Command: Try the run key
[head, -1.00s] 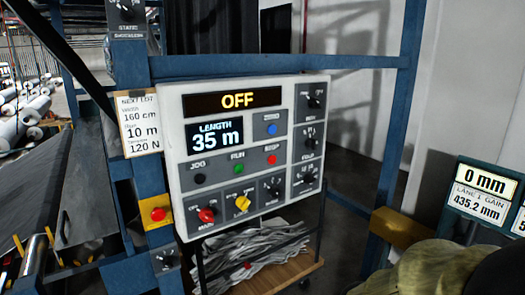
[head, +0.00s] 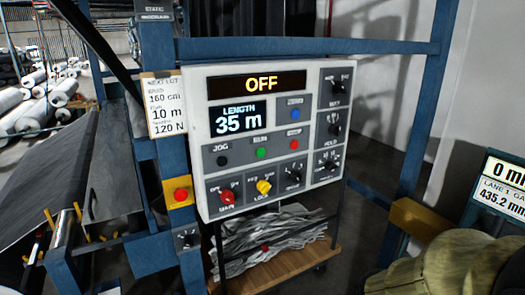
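The white control panel (head: 202,165) stands upright in the middle of the head view. Its top display (head: 261,85) reads OFF. The length display (head: 240,118) below reads 35 m. A green button (head: 261,153) sits in the row under it, between a black button (head: 221,160) marked JOG and a red button (head: 294,145). The small labels above the green and red buttons are blurred now. A red knob (head: 227,197) marked MAIN and a yellow knob (head: 264,187) marked LOCK are at the bottom. My gripper is not in view.
A blue frame (head: 160,150) borders the panel, with a red button on a yellow box (head: 180,194) at left. A paper card (head: 164,108) hangs beside it. A low wooden shelf (head: 290,263) holds crumpled material. A readout (head: 500,195) stands at right. Pale rolls (head: 40,110) lie at far left.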

